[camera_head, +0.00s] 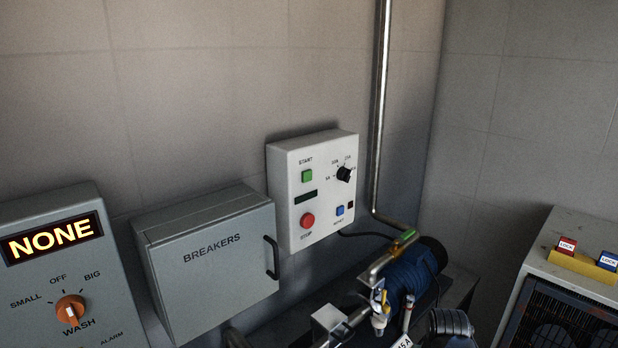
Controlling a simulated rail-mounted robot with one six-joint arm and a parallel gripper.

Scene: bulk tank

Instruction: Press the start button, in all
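The white control box (313,190) is on the back wall, right of centre in the head view. Its green start button (307,176) sits at the upper left of its face, under the word START. Below it are a small dark display (305,197) and a round red stop button (307,220). A black selector knob (344,174) is at the upper right, and a small blue reset button (340,210) at the lower right. My gripper is not in view.
A grey breaker box (208,262) with a black handle is left of the control box. A panel reading NONE (55,240) stands further left. A blue motor (408,275) with pipes and valves lies below right. Red and blue locks (567,246) sit on a cabinet at right.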

